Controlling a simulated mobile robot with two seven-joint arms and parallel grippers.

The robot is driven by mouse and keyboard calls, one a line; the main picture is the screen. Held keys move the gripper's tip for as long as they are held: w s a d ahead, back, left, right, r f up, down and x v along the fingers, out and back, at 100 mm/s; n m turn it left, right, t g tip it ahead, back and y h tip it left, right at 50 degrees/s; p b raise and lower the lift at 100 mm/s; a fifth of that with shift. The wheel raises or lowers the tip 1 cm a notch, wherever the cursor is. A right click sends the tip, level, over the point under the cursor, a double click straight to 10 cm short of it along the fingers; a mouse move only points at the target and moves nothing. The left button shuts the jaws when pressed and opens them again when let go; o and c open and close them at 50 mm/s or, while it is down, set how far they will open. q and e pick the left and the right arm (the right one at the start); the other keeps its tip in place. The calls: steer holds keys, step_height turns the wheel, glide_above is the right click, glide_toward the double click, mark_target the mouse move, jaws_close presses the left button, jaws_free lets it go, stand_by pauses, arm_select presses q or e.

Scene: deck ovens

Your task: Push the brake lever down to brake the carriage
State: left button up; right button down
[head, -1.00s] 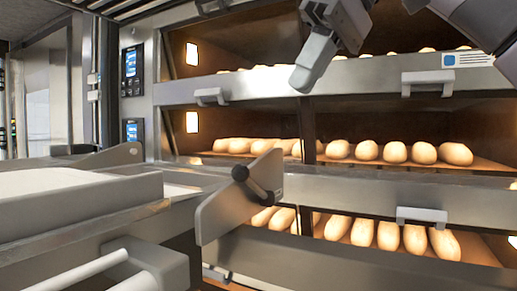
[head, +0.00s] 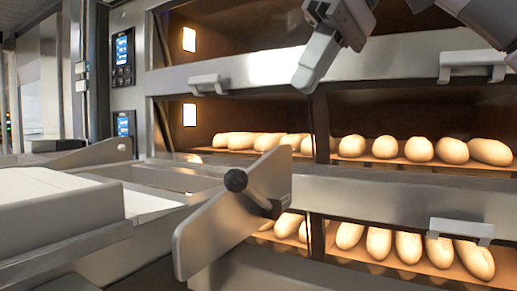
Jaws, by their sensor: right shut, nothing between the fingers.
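The brake lever, a flat grey metal plate with a short black bar and round black knob (head: 235,180), stands at the near end of the carriage, in the middle of the head view. It slants from lower left to upper right. The carriage (head: 60,245), a grey metal frame with a pale flat top, fills the lower left. My right gripper (head: 304,82) comes in from the top right, shut and empty. In the picture it is above and right of the lever, clearly apart from it. My left gripper is out of view.
The deck ovens stand behind, with rows of pale loaves (head: 420,148) on several decks. Metal front ledges with handles (head: 207,85) stick out, another handle (head: 461,230) at lower right. Control screens (head: 123,50) are at the left.

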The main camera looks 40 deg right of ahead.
mark_target(245, 173)
steer(key=x, duration=0.4)
steer(key=a+x, duration=0.1)
steer(key=x, duration=0.7)
steer(key=shift+s+a, duration=0.2)
steer(key=shift+a, duration=0.1)
